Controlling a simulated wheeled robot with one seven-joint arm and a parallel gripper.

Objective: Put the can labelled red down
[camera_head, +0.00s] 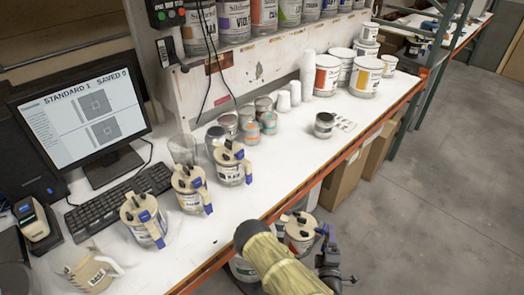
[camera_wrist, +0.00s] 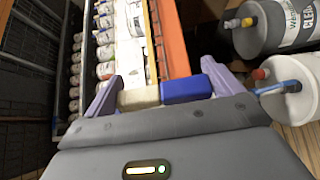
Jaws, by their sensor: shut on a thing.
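My gripper (camera_wrist: 160,90) is shut on a beige and blue handle piece (camera_wrist: 184,89), which lies between its two purple fingers. The body of the held can is hidden in the wrist view, and I cannot read a label saying red. In the head view my arm reaches past the front edge of the white table (camera_head: 300,165). A can with a beige lid (camera_head: 299,232) shows beside my wrist, below the table edge. I cannot tell whether it is the held one.
Three cans with beige and blue handles stand on the table: one (camera_head: 143,222), another (camera_head: 190,190) and a third (camera_head: 231,164). A pitcher (camera_head: 94,272), keyboard (camera_head: 118,204) and monitor (camera_head: 85,110) are left. A small can (camera_head: 324,125) stands right. Clear tabletop lies between.

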